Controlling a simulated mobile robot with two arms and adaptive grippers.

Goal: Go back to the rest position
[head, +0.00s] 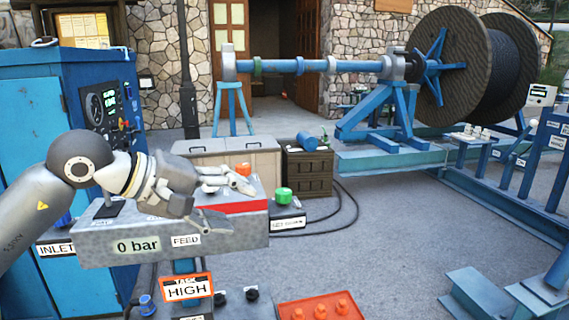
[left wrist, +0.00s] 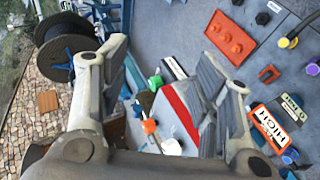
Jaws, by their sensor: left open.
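My left gripper (head: 228,181) reaches in from the left in the head view, above a grey control box (head: 215,240) labelled "0 bar" and "FEED". In the left wrist view its two fingers (left wrist: 165,75) are spread apart with nothing between them. An orange knob (head: 243,169) shows just beyond the fingertips; I cannot tell whether they touch it. A green knob (head: 284,195) stands on a small box to the right of the fingers. My right gripper is in neither view.
A blue cabinet (head: 30,120) with gauges stands at the left. A large cable reel (head: 455,70) stands at the back right beside a blue frame (head: 385,118). An orange plate (head: 320,308) lies at the bottom. Grey floor (head: 400,230) is open at centre right.

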